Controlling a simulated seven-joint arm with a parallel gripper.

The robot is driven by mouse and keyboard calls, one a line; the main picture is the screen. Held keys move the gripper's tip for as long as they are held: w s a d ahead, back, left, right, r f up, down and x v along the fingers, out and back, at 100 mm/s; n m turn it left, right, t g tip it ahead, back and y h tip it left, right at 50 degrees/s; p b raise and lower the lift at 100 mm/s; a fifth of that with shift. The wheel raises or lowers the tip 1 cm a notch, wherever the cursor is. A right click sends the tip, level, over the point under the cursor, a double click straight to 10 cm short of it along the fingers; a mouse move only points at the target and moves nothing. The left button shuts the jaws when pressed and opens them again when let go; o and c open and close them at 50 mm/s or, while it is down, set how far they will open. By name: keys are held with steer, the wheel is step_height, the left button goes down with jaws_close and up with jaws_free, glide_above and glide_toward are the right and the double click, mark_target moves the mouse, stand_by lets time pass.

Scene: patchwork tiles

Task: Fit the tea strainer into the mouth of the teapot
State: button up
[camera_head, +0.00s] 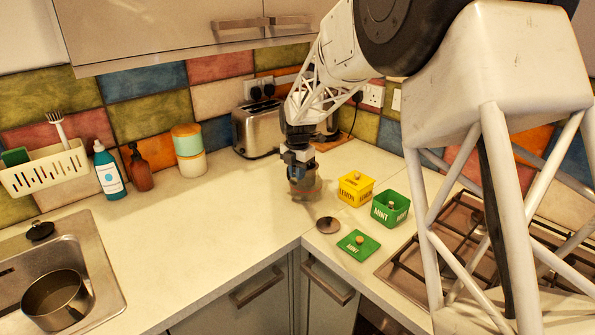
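My gripper (300,176) points down over a small, see-through brownish vessel, which looks like the teapot (306,190), on the corner of the counter. The gripper's fingers overlap the teapot's mouth in this view, so the mouth is mostly hidden. I cannot make out the tea strainer; it may be hidden at the fingers. I cannot tell whether the fingers are open or shut. A round dark lid (328,225) with a knob lies on the counter in front of the teapot.
A yellow lemon tin (355,188) and an open green mint tin (390,208) stand right of the teapot, with a green lid (358,243) in front. A toaster (258,129) stands behind. The hob (460,235) is at right. The counter left of the teapot is clear.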

steer(key=o, duration=0.5)
steer(key=shift+r, duration=0.15)
steer(key=shift+r, duration=3.75)
